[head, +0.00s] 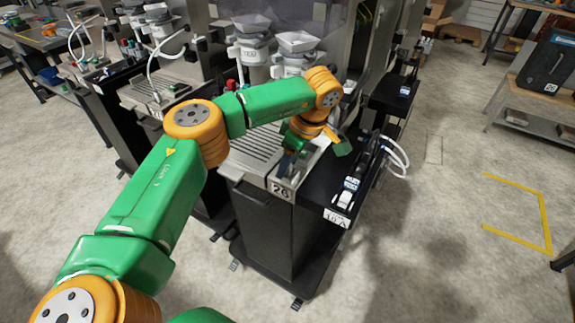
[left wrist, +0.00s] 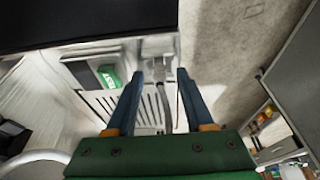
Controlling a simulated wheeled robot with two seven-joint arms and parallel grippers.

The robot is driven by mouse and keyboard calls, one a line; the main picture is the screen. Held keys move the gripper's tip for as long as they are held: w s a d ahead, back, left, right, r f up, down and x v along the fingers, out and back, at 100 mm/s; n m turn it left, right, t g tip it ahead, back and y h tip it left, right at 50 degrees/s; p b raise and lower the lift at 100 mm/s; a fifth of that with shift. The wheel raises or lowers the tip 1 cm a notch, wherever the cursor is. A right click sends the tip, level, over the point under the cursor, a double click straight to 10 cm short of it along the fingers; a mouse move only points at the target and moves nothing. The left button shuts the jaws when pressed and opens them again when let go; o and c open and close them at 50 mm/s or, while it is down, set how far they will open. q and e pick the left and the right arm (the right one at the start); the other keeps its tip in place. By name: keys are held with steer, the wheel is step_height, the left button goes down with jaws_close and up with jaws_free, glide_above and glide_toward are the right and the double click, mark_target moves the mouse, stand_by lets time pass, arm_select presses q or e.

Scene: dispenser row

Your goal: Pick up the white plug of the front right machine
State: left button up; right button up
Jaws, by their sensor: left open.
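The front right machine (head: 270,228) is a dark cabinet with a grey grille top and a "26" label on its front. A small white plug-like piece (head: 345,199) lies on the black shelf at its right, near the front edge. My left gripper (head: 289,164) is over the machine's front right corner, left of and apart from that piece. In the left wrist view, its blue-grey fingers (left wrist: 168,75) are spread, with a slim grey strip or cable (left wrist: 163,103) showing between them. I cannot tell whether a plug shows there. My right gripper is out of view.
White hoses (head: 395,155) loop off the black shelf's right side. White funnel units (head: 295,52) stand behind the arm, and more machines stand to the left. The floor (head: 440,230) at the right is clear, with yellow marking lines (head: 545,225).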

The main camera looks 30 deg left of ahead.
arm_select(q)
steer(key=shift+w, duration=0.1)
steer(key=shift+d+r, duration=0.1)
jaws_close()
steer(key=shift+r, duration=0.4)
steer(key=s+d+r+b, duration=0.1)
steer(key=s+d+r, duration=0.2)
steer(key=s+r, duration=0.3)
steer(key=s+d+r+b, duration=0.1)
steer(key=s+d+r, duration=0.2)
steer(key=s+r, duration=0.3)
steer(key=shift+s+d, duration=0.25)
steer(key=shift+s, duration=0.1)
